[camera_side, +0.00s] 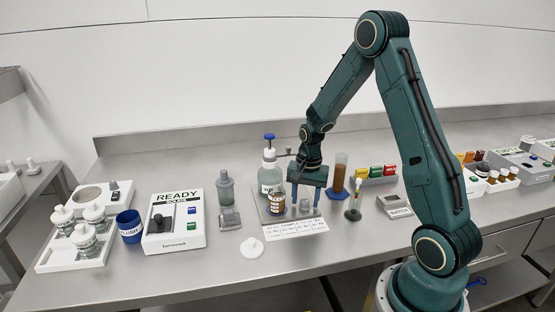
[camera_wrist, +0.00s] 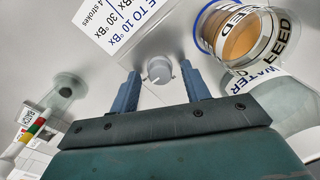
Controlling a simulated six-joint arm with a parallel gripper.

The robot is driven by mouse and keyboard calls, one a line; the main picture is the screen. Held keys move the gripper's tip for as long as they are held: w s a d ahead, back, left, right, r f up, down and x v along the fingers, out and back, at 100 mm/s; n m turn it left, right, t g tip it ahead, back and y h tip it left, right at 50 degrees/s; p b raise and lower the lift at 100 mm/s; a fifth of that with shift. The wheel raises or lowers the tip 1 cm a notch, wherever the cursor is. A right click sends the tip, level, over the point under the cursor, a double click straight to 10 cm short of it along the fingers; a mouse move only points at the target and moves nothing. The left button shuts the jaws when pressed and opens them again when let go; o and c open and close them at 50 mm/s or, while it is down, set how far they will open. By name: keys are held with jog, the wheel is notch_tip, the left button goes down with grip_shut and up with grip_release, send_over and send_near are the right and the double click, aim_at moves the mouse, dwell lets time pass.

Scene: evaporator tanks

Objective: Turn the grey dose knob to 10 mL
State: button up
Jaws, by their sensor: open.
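The grey dose knob (camera_wrist: 159,70) is a small round knob with a pale pointer mark, seen in the wrist view on a light metal plate. In the side view it shows small and low under my gripper (camera_side: 305,201). My gripper is open, pointing down, with one blue finger on each side of the knob in the wrist view (camera_wrist: 159,80). Gaps show between the fingers and the knob, and I cannot tell any contact. The dose scale is too small to read.
A WATER bottle (camera_side: 270,179) with a blue pump top and a FEED jar (camera_side: 277,204) stand close beside my gripper. A printed card (camera_side: 297,229) lies in front. A brown-filled cylinder (camera_side: 340,172) stands to the right. A READY box (camera_side: 174,222) is at the left.

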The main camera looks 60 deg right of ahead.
jog(key=c, duration=1)
jog(key=shift+n, duration=0.5)
jog(key=n, duration=0.3)
jog(key=shift+n, duration=0.4)
jog(key=n, duration=0.9)
jog(key=shift+w+d, duration=0.1)
jog(key=n, duration=0.4)
jog(key=shift+g, duration=0.3)
